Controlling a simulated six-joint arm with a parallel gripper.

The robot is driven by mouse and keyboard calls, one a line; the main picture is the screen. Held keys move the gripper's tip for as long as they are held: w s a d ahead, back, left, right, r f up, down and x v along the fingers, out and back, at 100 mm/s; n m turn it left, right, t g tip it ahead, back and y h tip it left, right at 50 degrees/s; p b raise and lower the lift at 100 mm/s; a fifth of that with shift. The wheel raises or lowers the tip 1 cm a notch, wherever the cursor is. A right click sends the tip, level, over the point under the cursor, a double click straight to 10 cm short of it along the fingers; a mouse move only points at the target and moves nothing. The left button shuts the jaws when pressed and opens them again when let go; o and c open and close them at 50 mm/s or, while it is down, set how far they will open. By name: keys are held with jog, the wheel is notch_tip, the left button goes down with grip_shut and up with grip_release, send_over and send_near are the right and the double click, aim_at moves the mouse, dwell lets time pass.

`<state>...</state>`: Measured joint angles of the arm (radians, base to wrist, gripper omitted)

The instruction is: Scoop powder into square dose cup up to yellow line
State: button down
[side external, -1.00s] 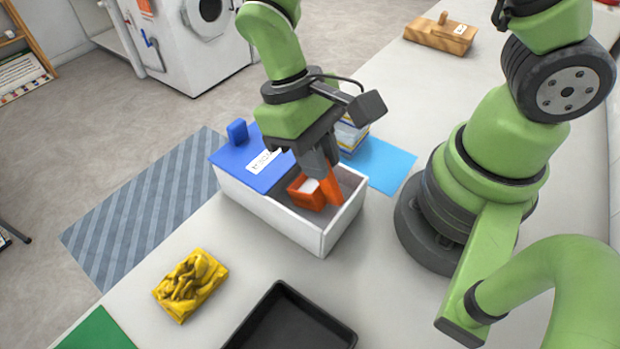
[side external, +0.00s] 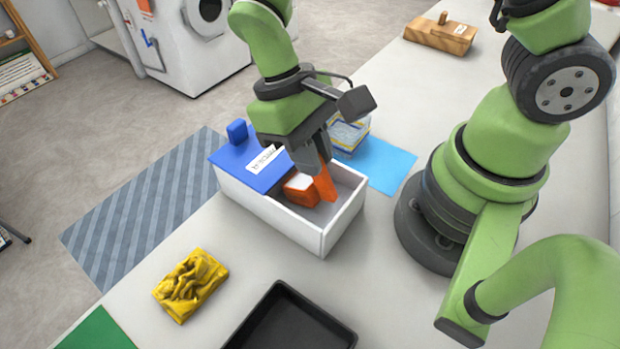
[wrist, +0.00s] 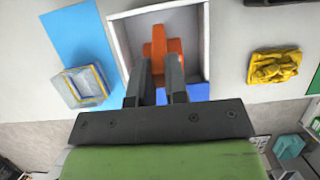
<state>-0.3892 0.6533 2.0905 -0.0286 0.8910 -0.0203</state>
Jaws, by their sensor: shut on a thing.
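My gripper (side external: 318,168) is shut on an orange scoop (side external: 301,188) and holds it inside the white box with the blue lid. White powder shows in the scoop's bowl. The scoop also shows between my fingers in the wrist view (wrist: 165,47). The white box (side external: 325,236) has its blue lid (side external: 243,166) over the left part, and its grey inside shows at the open right part. The clear square dose cup (side external: 348,134) with a yellow line stands on a light blue mat (side external: 391,168), behind my gripper. The cup shows whole in the wrist view (wrist: 84,86); its fill level is unclear.
A black tray (side external: 290,320) is at the front edge of the picture, and a green mat (side external: 97,331) at lower left. A wooden block with a handle (side external: 440,35) is far back.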

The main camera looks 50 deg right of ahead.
jog(key=shift+w+f, duration=0.1)
jog(key=shift+w, duration=0.2)
dwell(0.5)
jog(key=shift+r, duration=2.55)
jog(key=t, duration=0.4)
jog(key=shift+s, duration=0.1)
jog(key=shift+t, duration=1)
